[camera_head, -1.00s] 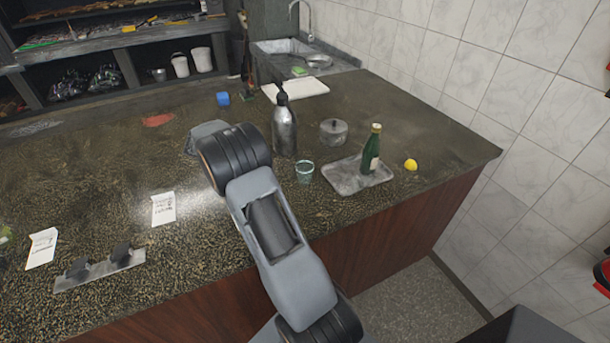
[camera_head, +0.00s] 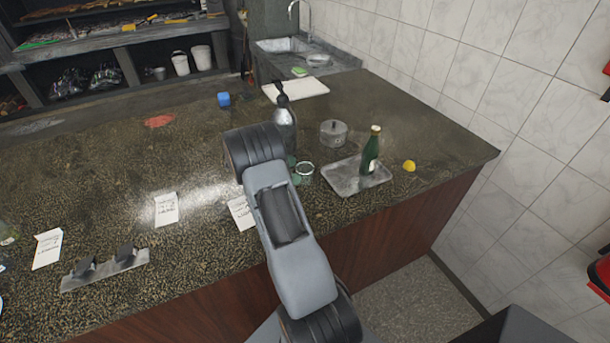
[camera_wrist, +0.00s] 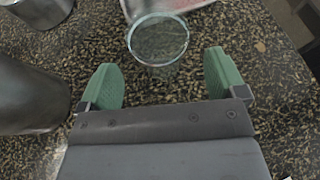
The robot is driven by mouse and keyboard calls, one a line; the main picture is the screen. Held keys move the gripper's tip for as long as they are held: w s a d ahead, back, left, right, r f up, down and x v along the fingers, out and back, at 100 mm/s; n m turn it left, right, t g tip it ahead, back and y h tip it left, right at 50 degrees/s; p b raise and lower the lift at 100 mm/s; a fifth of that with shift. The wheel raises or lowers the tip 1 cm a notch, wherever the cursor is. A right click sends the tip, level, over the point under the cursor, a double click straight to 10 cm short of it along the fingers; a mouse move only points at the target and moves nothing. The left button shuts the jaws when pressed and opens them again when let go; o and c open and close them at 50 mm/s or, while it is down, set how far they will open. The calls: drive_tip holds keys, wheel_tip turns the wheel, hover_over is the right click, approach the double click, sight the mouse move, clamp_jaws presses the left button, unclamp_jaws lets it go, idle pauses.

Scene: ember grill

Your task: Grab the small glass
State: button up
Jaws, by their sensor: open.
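The small glass (camera_head: 304,171) stands upright on the speckled counter, just left of the metal tray in the head view. In the wrist view the clear glass (camera_wrist: 158,42) is at the top centre, just beyond my fingertips and roughly centred between them. In the head view my arm hides most of the gripper; a bit of green finger shows beside the glass.
A metal pump bottle (camera_head: 284,125) stands close behind my arm, and shows at the wrist view's left (camera_wrist: 30,95). The tray (camera_head: 345,182) holds a green bottle (camera_head: 371,150). A lidded pot (camera_head: 333,132) and a lemon (camera_head: 409,166) are nearby. Paper cards (camera_head: 166,209) lie left.

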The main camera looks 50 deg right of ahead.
sight(303, 173)
drive_tip(key=shift+p+x, duration=0.55)
drive_tip(key=shift+x, duration=1.55)
drive_tip(key=shift+a+f, duration=0.1)
drive_tip(key=shift+f, duration=0.05)
drive_tip(key=shift+c, duration=0.5)
drive_tip(key=c, duration=1)
drive_tip(key=shift+o, duration=0.2)
drive_tip(key=shift+w, duration=0.1)
